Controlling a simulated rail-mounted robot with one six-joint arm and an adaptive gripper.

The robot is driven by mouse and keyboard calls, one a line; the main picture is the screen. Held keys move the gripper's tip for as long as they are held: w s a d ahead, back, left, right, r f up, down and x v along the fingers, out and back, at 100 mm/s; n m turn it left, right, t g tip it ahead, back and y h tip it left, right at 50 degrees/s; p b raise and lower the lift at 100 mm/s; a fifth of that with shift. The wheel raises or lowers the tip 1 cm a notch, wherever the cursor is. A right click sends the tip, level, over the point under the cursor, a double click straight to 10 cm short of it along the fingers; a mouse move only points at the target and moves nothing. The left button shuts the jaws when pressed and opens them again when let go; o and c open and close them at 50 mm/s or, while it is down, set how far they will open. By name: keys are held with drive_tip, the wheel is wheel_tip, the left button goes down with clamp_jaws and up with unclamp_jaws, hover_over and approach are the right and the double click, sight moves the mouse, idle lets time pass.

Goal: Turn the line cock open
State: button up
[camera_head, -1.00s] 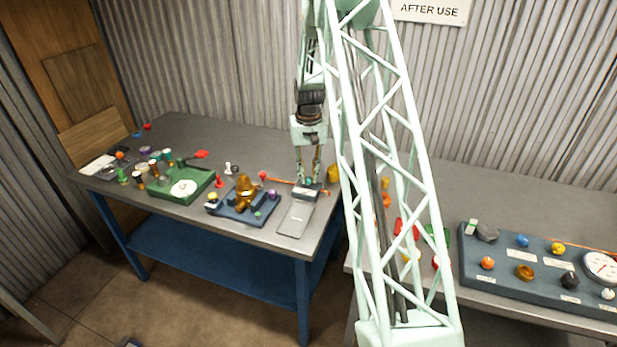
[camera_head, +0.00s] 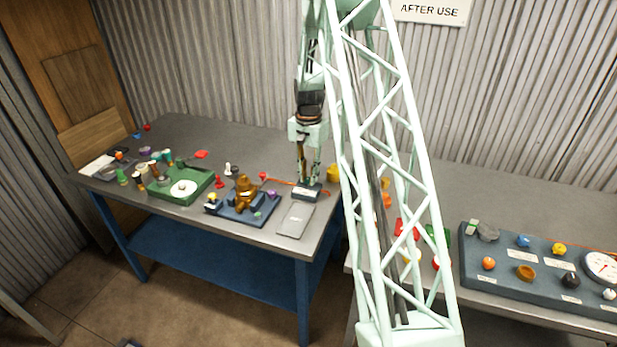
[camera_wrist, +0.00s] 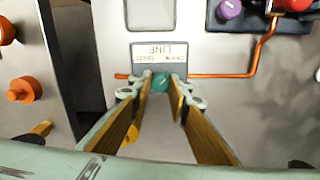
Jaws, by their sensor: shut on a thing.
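The line cock is a small teal knob (camera_wrist: 160,82) in front of a grey label block (camera_wrist: 153,55) marked LINE, OPEN and SHUT, upside down in the wrist view. An orange pipe (camera_wrist: 222,75) runs out on both sides of it. My gripper (camera_wrist: 161,86) has its two yellow-padded fingers closed on the knob from both sides. In the head view my gripper (camera_head: 308,181) points down at the cock near the right end of the left table, and the knob is mostly hidden. I cannot tell which way the knob points.
A grey plate (camera_head: 295,220) lies in front of the cock. A blue base with a brass fitting (camera_head: 244,190) stands to its left, and a green base (camera_head: 183,187) farther left. A yellow object (camera_head: 333,172) is close on the right. A gap separates the right table.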

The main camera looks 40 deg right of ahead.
sight(308, 179)
idle(0.5)
drive_tip(key=o, duration=0.8)
drive_tip(key=shift+o, duration=0.2)
drive_tip(key=shift+r, duration=0.1)
wheel_tip(308, 179, up, 12)
idle(0.5)
idle(0.4)
